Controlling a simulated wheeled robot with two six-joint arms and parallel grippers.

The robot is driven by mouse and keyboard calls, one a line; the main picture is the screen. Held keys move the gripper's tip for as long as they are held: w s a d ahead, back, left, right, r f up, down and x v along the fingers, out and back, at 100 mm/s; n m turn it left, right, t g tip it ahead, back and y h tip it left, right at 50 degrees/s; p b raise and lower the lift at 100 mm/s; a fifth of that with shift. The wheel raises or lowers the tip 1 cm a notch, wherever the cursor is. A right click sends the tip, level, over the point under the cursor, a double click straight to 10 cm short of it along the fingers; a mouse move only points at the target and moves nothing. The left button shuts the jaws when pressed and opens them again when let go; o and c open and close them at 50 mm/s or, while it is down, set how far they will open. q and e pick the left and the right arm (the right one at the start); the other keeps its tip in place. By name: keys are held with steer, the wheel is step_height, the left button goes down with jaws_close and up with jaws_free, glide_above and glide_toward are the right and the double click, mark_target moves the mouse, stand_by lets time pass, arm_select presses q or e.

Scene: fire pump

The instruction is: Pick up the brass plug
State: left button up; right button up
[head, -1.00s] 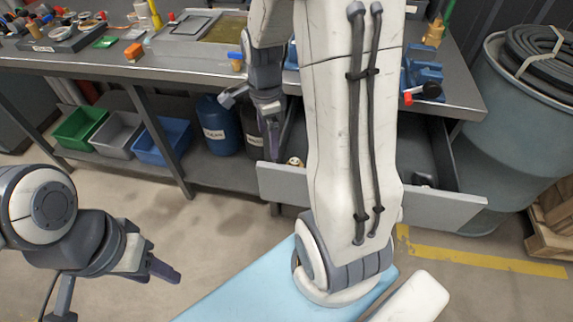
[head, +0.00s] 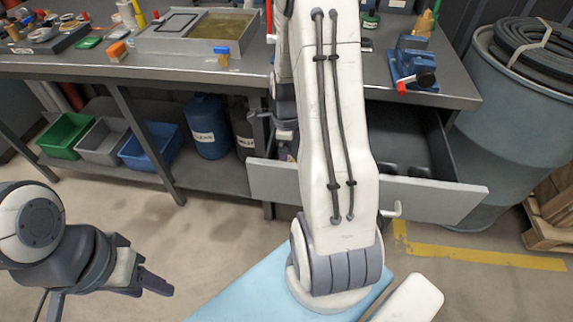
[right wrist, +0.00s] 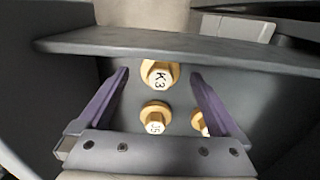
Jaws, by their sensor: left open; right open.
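In the right wrist view three brass plugs with pale labelled tops stand on a dark grey surface. The plug marked K3 (right wrist: 160,74) is farthest up the picture, between my right fingertips. The plug marked J5 (right wrist: 155,117) is lower, near the gripper's base. The third plug (right wrist: 199,123) is partly hidden by the right-hand finger. My right gripper (right wrist: 158,76) is open, its purple fingers either side of K3; contact cannot be told. In the head view my right arm hides the plugs and most of that gripper. My left gripper (head: 150,285) is open and empty over the floor.
An open drawer (head: 430,200) sticks out under the workbench (head: 190,66). A blue vise (head: 413,66) sits on the bench above it. A large barrel (head: 505,125) stands at the right. Bins and jugs fill the lower shelf. The floor at the left front is clear.

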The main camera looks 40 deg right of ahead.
steer(key=shift+f, duration=0.7)
jaws_close()
steer(key=shift+r, duration=0.1)
